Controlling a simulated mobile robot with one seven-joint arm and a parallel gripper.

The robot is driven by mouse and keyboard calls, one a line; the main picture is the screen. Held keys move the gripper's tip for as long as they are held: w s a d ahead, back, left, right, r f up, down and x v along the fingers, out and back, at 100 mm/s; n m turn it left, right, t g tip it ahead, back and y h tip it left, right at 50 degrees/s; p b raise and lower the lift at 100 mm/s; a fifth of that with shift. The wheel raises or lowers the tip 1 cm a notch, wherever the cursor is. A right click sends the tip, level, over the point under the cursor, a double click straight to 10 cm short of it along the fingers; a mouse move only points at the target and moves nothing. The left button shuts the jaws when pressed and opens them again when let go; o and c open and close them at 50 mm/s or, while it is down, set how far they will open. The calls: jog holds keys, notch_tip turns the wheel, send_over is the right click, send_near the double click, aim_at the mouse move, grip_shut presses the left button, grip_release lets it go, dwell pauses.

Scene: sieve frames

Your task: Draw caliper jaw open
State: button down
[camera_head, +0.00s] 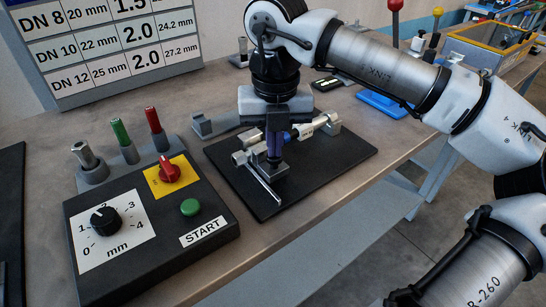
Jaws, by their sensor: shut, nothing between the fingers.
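My gripper (273,165) points straight down over the black mat (340,160) with its fingers together and nothing visible between them. A metal tool that looks like the caliper lies on the mat, with a silver bar (262,189) running toward the front below the fingers. A silver cylindrical piece with a white label (304,130) lies across the mat behind and to the right. The gripper hides the middle of these parts. I cannot tell whether the fingers touch the caliper or how far its jaw is open.
A black control box (150,260) with a red knob, a dial and a green START button stands at the left front. Red, green and grey posts (121,140) stand behind it. A grey bracket (214,124) and a blue tray (385,104) lie farther back. The bench's front edge is close.

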jog(key=shift+s+d+f+g+b, duration=0.2)
jog(key=shift+s+d+f, duration=0.2)
jog(key=shift+s, duration=0.25)
jog(key=shift+s+d+f+g+b, duration=0.15)
jog(key=shift+s+d+f, duration=0.1)
jog(key=shift+s+f, duration=0.35)
jog(key=shift+s+d+r, duration=0.15)
jog(key=shift+s+d, duration=0.15)
jog(key=shift+s, duration=0.05)
notch_tip(320, 180, up, 8)
jog(key=p, duration=0.4)
jog(key=shift+w+f+p, duration=0.25)
jog(key=shift+p, duration=0.05)
dwell(0.5)
